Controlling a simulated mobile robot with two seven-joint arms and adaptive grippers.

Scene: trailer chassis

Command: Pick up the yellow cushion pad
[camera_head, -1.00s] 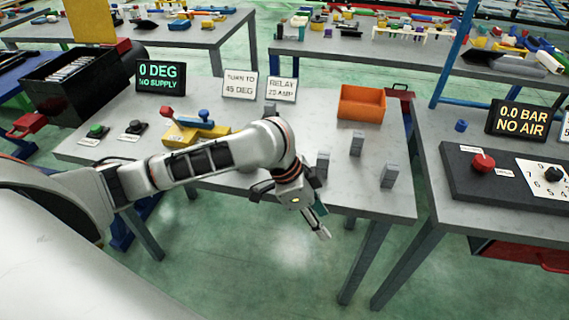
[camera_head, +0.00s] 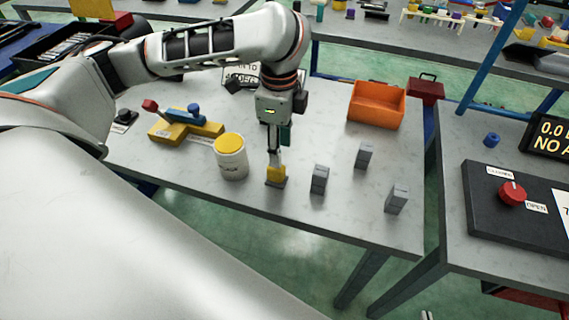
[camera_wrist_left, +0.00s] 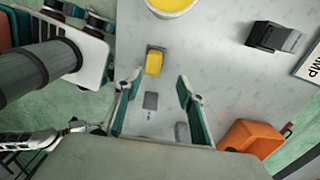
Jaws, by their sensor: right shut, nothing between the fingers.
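The yellow cushion pad (camera_head: 277,173) sits on a small grey block on the table, right of a white tub with a yellow lid (camera_head: 230,157). In the left wrist view the pad (camera_wrist_left: 154,63) lies just beyond the fingertips, nearer the left finger. My left gripper (camera_head: 275,155) points down over the pad in the head view and partly covers it. In the left wrist view its teal-padded fingers (camera_wrist_left: 162,82) are apart with nothing held. Only the tip of my right gripper (camera_head: 427,315) shows, at the bottom edge, far from the pad.
Several grey blocks, one of them here (camera_head: 319,179), stand right of the pad. An orange bin (camera_head: 377,106) and a red toolbox (camera_head: 427,90) are behind. A yellow fixture with a blue handle (camera_head: 190,122) is to the left. A panel with a red knob (camera_head: 513,193) is at right.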

